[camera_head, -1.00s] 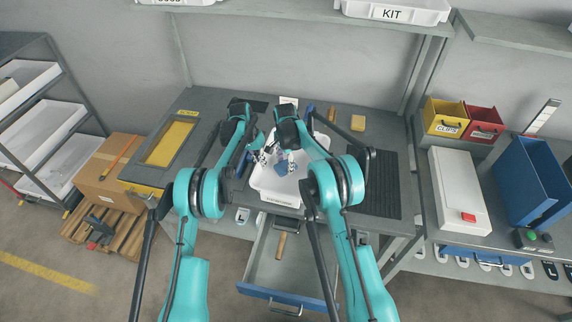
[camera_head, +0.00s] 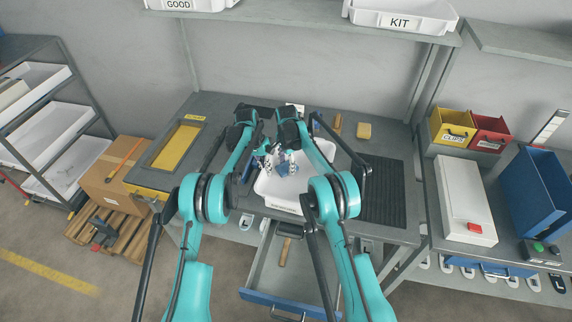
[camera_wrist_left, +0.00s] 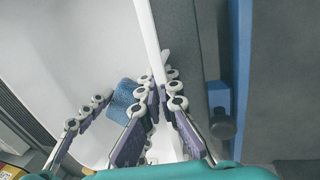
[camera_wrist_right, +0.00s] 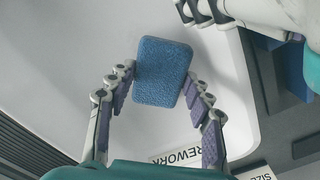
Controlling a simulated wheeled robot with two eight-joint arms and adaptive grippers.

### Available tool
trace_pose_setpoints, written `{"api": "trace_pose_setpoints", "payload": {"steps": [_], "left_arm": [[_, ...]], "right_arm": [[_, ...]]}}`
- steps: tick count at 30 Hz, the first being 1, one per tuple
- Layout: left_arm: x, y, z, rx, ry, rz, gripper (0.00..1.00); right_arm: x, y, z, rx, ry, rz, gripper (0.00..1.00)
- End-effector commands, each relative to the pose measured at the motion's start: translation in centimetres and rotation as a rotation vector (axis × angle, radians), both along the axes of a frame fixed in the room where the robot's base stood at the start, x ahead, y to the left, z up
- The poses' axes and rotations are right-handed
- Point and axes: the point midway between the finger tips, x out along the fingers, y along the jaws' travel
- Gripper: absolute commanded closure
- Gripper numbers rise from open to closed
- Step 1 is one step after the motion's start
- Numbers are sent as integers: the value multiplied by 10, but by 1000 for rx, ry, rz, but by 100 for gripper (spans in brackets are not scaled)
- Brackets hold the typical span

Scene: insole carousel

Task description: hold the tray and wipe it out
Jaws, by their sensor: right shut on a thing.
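The white tray (camera_head: 281,190) stands on the grey bench with a REWORK label on its front, readable in the right wrist view (camera_wrist_right: 180,155). My left gripper (camera_head: 266,160) is at the tray's left wall; in the left wrist view its fingers (camera_wrist_left: 162,88) are closed on either side of that wall. My right gripper (camera_head: 284,158) is inside the tray, shut on a blue sponge (camera_wrist_right: 162,72). The sponge is held between both fingers over the tray floor. It also shows in the left wrist view (camera_wrist_left: 125,98), partly hidden by fingers. Whether it touches the floor I cannot tell.
An open drawer (camera_head: 275,299) with a wooden-handled tool juts out below the bench front. A yellow inset panel (camera_head: 172,145) lies left of the tray, a black ribbed mat (camera_head: 380,190) right. Yellow (camera_head: 452,128) and red bins stand farther right.

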Motion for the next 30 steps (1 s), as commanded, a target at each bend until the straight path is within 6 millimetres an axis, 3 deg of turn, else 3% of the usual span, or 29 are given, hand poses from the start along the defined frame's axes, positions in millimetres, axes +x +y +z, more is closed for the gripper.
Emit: {"api": "trace_pose_setpoints", "payload": {"steps": [22,30], "left_arm": [[1,0,0,0,-3,3,100],[1,1,1,0,-3,3,100]], "right_arm": [[-34,-15,-2,0,4,6,72],[-28,-13,-3,0,4,6,72]]}}
